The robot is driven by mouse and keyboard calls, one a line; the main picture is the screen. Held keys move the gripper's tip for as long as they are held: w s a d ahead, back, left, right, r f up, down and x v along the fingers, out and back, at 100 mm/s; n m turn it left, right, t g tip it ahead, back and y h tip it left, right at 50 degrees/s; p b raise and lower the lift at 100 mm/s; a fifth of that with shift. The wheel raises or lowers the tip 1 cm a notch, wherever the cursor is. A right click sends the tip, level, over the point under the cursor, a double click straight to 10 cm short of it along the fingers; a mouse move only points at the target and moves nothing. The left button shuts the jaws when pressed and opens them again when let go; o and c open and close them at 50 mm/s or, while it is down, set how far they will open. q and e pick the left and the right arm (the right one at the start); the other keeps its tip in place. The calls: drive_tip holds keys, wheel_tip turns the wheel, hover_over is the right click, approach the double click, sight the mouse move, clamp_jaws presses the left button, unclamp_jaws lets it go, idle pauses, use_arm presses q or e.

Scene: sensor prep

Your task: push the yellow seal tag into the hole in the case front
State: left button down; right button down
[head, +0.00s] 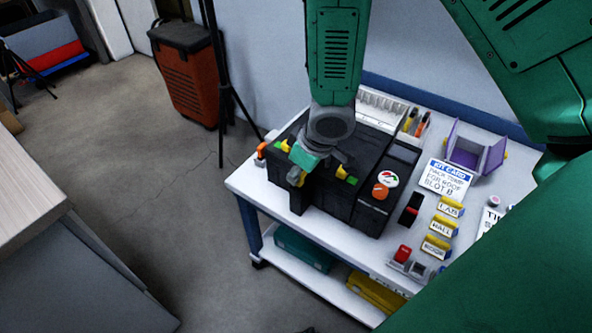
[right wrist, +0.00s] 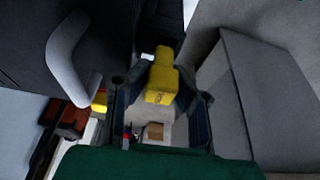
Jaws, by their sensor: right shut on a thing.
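The black case (head: 340,195) stands on the white table, its front facing the lower left in the head view. My right gripper (head: 299,176) is at the case front, pointing down from the arm above. In the right wrist view, my right gripper (right wrist: 160,100) is shut on the yellow seal tag (right wrist: 161,82), which sits between its two dark fingers. The dark case (right wrist: 110,40) with a grey handle (right wrist: 68,62) is at upper left in the wrist view. I cannot make out the hole. My left gripper is not in view.
On the white table (head: 335,250), right of the case, are a kit card (head: 447,177), several yellow label holders (head: 442,226), a red-topped item (head: 402,254) and a purple open box (head: 477,152). Floor (head: 170,220) left of the table is clear; a grey cabinet (head: 60,270) stands beyond.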

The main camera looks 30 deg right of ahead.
drive_tip(key=shift+d, duration=0.1)
drive_tip(key=shift+r+p, duration=0.1)
drive_tip(key=shift+p, duration=0.25)
drive_tip(key=shift+f, duration=0.4)
idle(0.6)
drive_tip(key=shift+p, duration=0.3)
idle(0.3)
drive_tip(key=shift+f+p, duration=0.4)
drive_tip(key=shift+f, duration=0.4)
idle(2.9)
drive_tip(key=c, duration=1.4)
unclamp_jaws()
